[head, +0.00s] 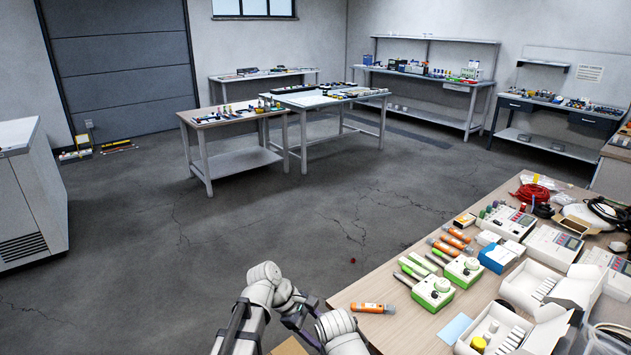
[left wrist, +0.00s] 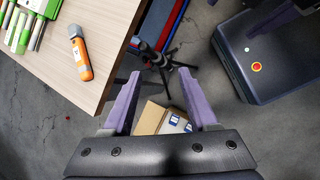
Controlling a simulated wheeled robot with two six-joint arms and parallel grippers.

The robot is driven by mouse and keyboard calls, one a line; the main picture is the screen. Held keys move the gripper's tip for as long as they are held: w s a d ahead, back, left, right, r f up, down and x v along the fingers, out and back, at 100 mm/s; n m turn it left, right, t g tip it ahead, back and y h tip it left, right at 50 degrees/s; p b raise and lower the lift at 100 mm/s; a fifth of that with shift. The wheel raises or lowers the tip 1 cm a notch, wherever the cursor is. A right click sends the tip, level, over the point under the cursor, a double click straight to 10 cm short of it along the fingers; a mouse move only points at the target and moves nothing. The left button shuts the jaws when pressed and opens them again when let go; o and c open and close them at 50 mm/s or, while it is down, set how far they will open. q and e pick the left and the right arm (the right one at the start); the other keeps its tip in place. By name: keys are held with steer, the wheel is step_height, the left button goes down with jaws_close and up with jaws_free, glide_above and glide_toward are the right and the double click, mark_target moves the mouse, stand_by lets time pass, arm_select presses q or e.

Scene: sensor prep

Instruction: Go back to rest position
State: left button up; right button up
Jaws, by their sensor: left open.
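My left gripper (left wrist: 159,76) shows in the left wrist view with its two purple fingers apart and nothing between their tips. It points down past the table edge over the floor.
The wooden table (head: 400,325) holds an orange tool (head: 372,308) near its corner, green-white meters (head: 433,291) and open white boxes (head: 545,290). A cardboard box (left wrist: 151,119) is below my left gripper. Open floor (head: 200,260) lies beyond.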

arm_select(q)
steer(key=s+a+f+m+t+y, duration=0.15)
steer(key=s+a+m+y, duration=0.25)
steer(key=a+m, duration=0.4)
steer(key=s+a+f+m+y, duration=0.25)
steer(key=a+m, duration=0.25)
steer(key=a, duration=0.6)
steer(key=s+d+r+m+g+y+p, duration=0.1)
steer(key=s+d+r+m+p, duration=0.2)
steer(key=s+d+r+p, duration=0.3)
steer(key=d+r+p, duration=0.2)
steer(key=d+r, duration=0.1)
steer(key=d, duration=0.2)
steer(key=shift+s+d+m+y+p, duration=0.2)
steer(key=shift+d+m+y+p, duration=0.1)
steer(key=shift+d+y+p, duration=0.05)
